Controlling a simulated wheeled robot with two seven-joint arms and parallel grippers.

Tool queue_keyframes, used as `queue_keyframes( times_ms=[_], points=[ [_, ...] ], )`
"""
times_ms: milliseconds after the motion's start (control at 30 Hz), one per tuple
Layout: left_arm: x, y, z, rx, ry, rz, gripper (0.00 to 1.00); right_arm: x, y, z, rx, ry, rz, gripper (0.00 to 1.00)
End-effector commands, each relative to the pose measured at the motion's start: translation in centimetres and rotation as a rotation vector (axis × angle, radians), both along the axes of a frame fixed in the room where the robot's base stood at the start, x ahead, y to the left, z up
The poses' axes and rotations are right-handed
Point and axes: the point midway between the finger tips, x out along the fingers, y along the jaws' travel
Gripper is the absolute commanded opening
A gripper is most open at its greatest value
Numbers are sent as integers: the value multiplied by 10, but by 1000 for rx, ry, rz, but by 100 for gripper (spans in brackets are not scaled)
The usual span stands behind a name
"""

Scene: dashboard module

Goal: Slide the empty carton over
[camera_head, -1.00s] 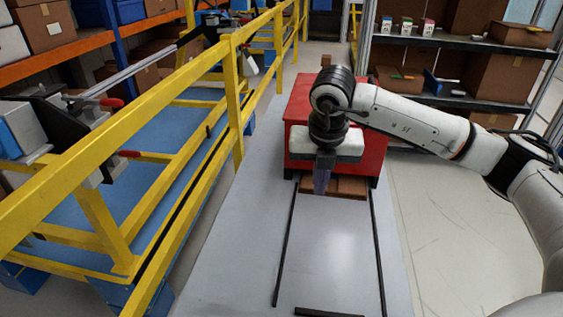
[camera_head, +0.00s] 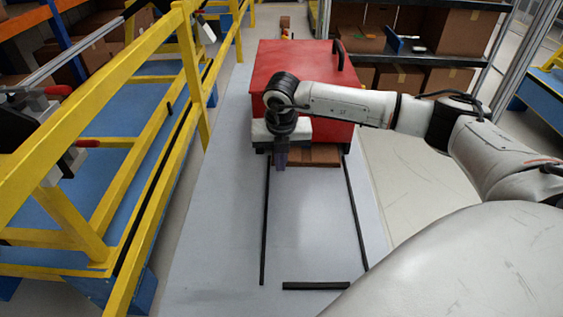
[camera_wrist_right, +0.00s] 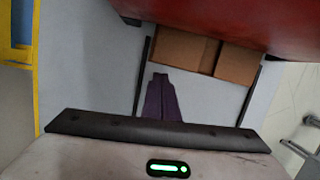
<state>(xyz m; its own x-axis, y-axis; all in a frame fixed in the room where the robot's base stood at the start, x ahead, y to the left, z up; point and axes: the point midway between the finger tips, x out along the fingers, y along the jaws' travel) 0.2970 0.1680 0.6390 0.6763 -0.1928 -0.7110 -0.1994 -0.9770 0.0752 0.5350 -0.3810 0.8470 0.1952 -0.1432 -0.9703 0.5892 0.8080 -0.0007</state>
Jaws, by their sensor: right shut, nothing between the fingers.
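A flat brown carton (camera_head: 315,155) shows at the front opening of a red box-shaped machine (camera_head: 303,85). In the right wrist view, the carton (camera_wrist_right: 185,48) has a seam or gap toward its right side; most of it is hidden under the machine. My right gripper (camera_head: 281,160) points down at the carton's left front, its fingers shut. The wrist view shows the purple fingers (camera_wrist_right: 162,88) together and empty, just in front of the carton's near edge; contact cannot be told. My left gripper is not in view.
Two black rails (camera_head: 265,220) and (camera_head: 355,215) run along the grey table (camera_head: 310,225), with a black end bar (camera_head: 315,285) nearer me. The table between them is clear. A yellow railing (camera_head: 120,80) stands at left, shelves with boxes (camera_head: 425,60) behind.

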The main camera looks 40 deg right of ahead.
Motion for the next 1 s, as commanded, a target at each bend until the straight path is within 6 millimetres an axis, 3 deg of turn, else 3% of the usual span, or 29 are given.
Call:
queue_keyframes(
  times_ms=[467,733,1000],
  points=[
    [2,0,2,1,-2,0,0,8,-6,0,1,-1,0,0],
    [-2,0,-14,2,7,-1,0,26,-19,-2,0,-1,-3,0],
    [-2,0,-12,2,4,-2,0,29,-21,1,-1,-1,0,0]
  ],
)
